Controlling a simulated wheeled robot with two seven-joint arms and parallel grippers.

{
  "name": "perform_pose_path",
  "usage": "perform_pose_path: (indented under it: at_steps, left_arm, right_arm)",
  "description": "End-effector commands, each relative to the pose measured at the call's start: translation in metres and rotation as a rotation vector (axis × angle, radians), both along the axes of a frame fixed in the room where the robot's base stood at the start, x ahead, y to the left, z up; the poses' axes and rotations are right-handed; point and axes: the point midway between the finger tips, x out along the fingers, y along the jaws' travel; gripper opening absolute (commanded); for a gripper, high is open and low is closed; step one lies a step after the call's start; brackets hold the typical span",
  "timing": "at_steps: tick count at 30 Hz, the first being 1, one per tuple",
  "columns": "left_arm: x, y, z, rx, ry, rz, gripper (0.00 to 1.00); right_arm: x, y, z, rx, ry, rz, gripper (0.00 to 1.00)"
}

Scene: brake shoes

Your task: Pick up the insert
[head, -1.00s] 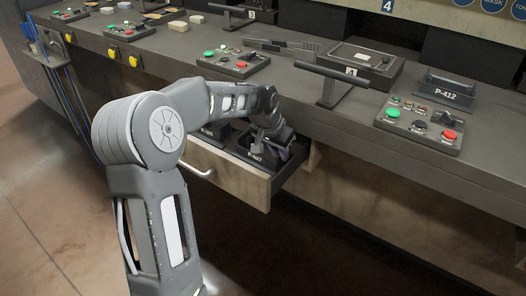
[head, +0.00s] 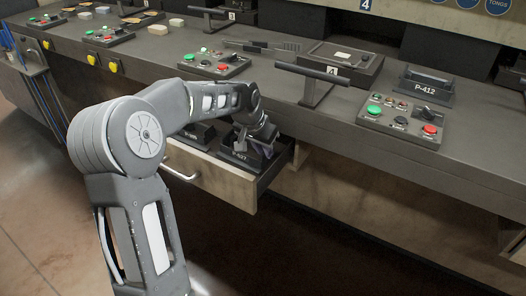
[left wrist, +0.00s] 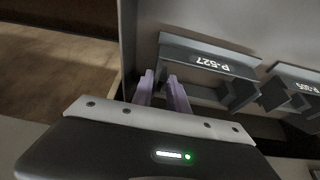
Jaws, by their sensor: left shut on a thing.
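A dark grey insert labelled P-527 (head: 238,157) is at the open drawer in the head view. It also shows in the left wrist view (left wrist: 210,63), with its label upside down. My left gripper (head: 264,150) reaches down to it from the arm above. In the left wrist view its purple fingers (left wrist: 161,84) are close together at one end of the insert, shut on it. The exact contact is partly hidden. I cannot tell whether the insert is clear of the drawer floor. My right gripper is not in view.
The drawer (head: 212,178) stands open below the bench edge. Another dark insert (head: 197,135) sits in it beside P-527. A P-412 insert (head: 424,88), a button panel (head: 402,120) and a black-handled fixture (head: 314,82) stand on the bench above. The floor in front is clear.

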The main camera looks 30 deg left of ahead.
Motion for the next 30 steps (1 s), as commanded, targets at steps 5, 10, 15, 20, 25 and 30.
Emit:
perform_pose_path:
  at_steps: [5, 10, 15, 20, 25, 30]
  left_arm:
    - [-0.027, 0.000, 0.000, 0.000, 0.001, 0.002, 0.00]
    - [-0.058, 0.001, 0.000, 0.001, 0.000, 0.004, 0.00]
    - [-0.078, 0.000, 0.013, 0.002, -0.004, 0.001, 0.00]
    - [-0.077, 0.000, 0.045, 0.002, -0.004, 0.001, 0.00]
    - [-0.077, 0.000, 0.081, 0.001, -0.003, 0.000, 0.00]
    - [-0.077, 0.000, 0.112, 0.001, -0.003, 0.000, 0.00]
  right_arm:
    - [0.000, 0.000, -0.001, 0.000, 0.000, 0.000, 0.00]
    - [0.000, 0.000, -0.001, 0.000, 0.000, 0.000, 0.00]
    - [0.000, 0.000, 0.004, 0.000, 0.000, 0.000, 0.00]
    - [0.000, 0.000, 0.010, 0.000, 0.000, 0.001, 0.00]
    - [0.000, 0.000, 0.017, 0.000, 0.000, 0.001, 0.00]
    - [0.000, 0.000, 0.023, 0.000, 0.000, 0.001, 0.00]
